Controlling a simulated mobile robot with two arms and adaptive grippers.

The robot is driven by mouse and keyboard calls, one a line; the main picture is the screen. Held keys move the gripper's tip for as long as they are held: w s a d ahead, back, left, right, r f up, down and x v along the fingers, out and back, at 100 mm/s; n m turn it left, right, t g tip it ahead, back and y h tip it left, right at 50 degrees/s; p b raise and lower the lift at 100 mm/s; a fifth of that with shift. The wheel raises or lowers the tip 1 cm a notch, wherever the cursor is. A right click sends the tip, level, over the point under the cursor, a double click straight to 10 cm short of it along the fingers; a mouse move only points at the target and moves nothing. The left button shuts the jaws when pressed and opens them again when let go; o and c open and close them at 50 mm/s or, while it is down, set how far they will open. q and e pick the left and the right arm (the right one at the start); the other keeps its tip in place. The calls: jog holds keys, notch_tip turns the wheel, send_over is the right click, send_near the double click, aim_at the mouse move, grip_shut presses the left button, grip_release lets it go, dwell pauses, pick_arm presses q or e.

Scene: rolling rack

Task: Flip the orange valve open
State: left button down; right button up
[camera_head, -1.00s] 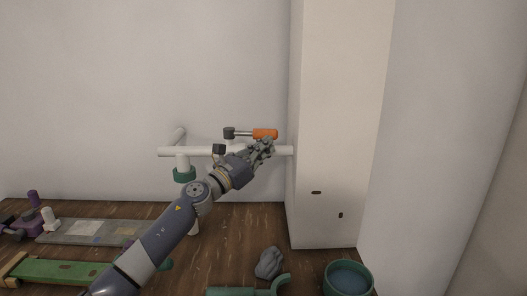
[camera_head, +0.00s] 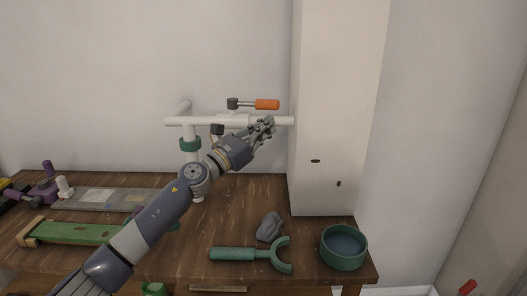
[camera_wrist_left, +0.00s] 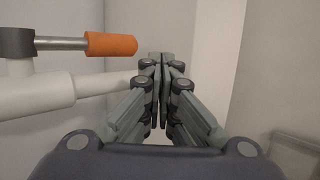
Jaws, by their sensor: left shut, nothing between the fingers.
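The orange valve handle (camera_head: 267,104) sits on a short metal lever above a white horizontal pipe (camera_head: 205,121). It lies sideways, roughly parallel to the pipe, pointing right. In the left wrist view the orange handle (camera_wrist_left: 110,44) is at the upper left, with its dark hub at the far left. My left gripper (camera_head: 268,124) is shut and empty, in front of the pipe and just below the handle in the head view. In the wrist view its closed fingers (camera_wrist_left: 163,62) are to the right of the handle's tip, apart from it. My right gripper is not in view.
A white column (camera_head: 335,120) stands right of the pipe's end. The wooden bench (camera_head: 190,240) below holds a grey lump (camera_head: 269,227), a green forked tool (camera_head: 235,254), a green bowl (camera_head: 343,250) and a green board (camera_head: 80,233).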

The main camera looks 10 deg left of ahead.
pick_arm(q)
jog(key=s+f+p, duration=0.1)
jog(key=s+f, duration=0.1)
jog(key=s, duration=0.5)
jog(key=shift+s+f, duration=0.2)
jog(key=shift+f, duration=0.15)
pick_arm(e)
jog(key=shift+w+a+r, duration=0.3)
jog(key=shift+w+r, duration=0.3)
pick_arm(q)
jog(key=shift+a+f, duration=0.1)
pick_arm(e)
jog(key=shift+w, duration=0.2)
